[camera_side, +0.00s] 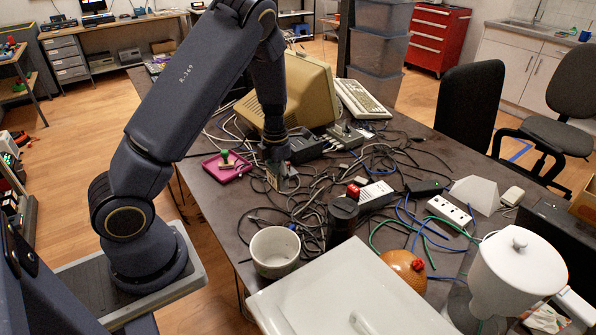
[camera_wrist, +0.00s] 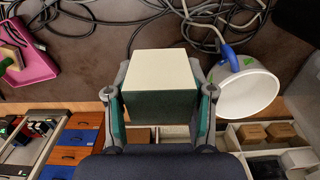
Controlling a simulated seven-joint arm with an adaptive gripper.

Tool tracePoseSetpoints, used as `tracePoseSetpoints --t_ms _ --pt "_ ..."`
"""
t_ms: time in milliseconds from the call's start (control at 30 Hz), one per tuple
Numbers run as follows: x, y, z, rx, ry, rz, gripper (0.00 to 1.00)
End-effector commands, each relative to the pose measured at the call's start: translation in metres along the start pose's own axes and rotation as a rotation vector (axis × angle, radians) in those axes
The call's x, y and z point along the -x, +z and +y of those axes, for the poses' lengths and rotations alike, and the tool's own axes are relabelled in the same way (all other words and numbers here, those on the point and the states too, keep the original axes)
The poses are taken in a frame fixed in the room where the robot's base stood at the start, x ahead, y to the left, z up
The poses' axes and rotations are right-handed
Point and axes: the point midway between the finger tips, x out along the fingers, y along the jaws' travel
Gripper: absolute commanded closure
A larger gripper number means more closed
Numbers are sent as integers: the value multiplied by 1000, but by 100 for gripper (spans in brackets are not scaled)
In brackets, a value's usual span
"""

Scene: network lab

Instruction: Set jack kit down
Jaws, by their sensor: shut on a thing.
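A box with a cream top and a dark green side (camera_wrist: 160,78), which I take to be the jack kit, sits between my fingers in the wrist view. My gripper (camera_wrist: 160,105) is shut on it, with one finger along each side. In the side view my gripper (camera_side: 277,168) points down over the dark table near its left edge, right of a magenta tray (camera_side: 238,173). Only a small part of the box shows there, among cables. I cannot tell whether its underside touches the table.
A green-handled object (camera_side: 225,157) stands on the magenta tray. A white bowl (camera_side: 275,262), a dark cylinder (camera_side: 342,217) and a white board (camera_side: 350,300) are nearer the camera. Tangled black cables (camera_side: 310,195) cover much of the table. A beige monitor (camera_side: 305,95) stands behind my gripper.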

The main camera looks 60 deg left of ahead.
Motion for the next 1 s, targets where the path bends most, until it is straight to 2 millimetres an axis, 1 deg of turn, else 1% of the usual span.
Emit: tracePoseSetpoints --t_ms 167,300,333,400,500,600,800,1000 --pt "-21 39 15 0 1 2 85" --pt "-38 74 28 -1 1 2 85" --pt "-42 81 30 0 0 2 85" --pt "-59 91 34 0 -1 5 85" --pt "-76 106 39 1 0 2 85" --pt "-87 114 41 0 -1 2 85" --pt "-97 123 44 1 -1 0 85" --pt "-126 124 44 1 -1 1 85"
